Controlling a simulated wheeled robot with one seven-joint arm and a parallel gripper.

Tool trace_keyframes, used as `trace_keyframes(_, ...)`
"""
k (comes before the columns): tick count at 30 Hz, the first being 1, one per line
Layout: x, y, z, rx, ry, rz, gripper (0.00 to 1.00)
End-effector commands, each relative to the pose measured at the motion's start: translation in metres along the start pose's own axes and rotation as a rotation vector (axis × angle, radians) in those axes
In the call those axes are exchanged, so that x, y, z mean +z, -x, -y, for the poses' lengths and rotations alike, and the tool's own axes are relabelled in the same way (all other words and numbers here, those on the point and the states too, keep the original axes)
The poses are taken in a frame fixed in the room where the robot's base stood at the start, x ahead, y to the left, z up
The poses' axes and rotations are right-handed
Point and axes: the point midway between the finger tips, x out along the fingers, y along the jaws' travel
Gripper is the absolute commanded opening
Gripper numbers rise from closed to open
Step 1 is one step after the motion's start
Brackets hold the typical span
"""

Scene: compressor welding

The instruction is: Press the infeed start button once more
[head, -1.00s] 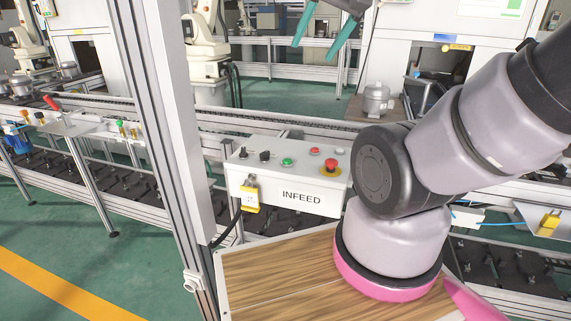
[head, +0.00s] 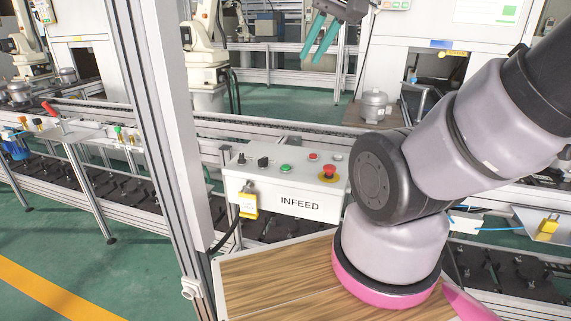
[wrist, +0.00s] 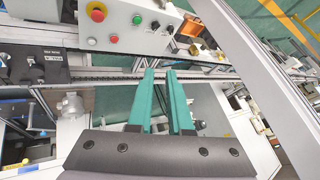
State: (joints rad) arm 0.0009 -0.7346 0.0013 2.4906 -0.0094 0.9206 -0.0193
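The infeed box (head: 250,180) is a white control box labelled INFEED in the head view. On its top are a green button (head: 285,168), a red mushroom button (head: 328,173) on a yellow ring, a small red button, a pale button and black selector knobs. In the wrist view the green button (wrist: 114,39) and the mushroom button (wrist: 96,12) show at the upper left. My gripper (head: 311,60) is above and beyond the box, apart from it. Its teal fingers (wrist: 161,72) are empty with a narrow gap between them.
A grey upright post (head: 160,120) stands left of the box. A wood-topped surface (head: 270,280) lies in front.

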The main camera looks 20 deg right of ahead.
Motion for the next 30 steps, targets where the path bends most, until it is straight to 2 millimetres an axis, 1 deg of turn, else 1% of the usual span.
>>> trace_keyframes(5,-0.014,-0.022,0.000,0.050,0.131,0.064,0.00)
trace_keyframes(11,-0.035,-0.065,-0.001,0.107,0.386,0.190,0.00)
trace_keyframes(16,-0.049,-0.108,-0.004,0.124,0.605,0.310,0.00)
trace_keyframes(20,-0.055,-0.143,-0.009,0.115,0.772,0.407,0.00)
trace_keyframes(21,-0.056,-0.155,-0.010,0.109,0.822,0.437,0.00)
trace_keyframes(24,-0.058,-0.183,-0.014,0.085,0.946,0.509,0.00)
trace_keyframes(27,-0.057,-0.208,-0.018,0.056,1.051,0.571,0.00)
trace_keyframes(30,-0.056,-0.229,-0.022,0.027,1.134,0.619,0.00)
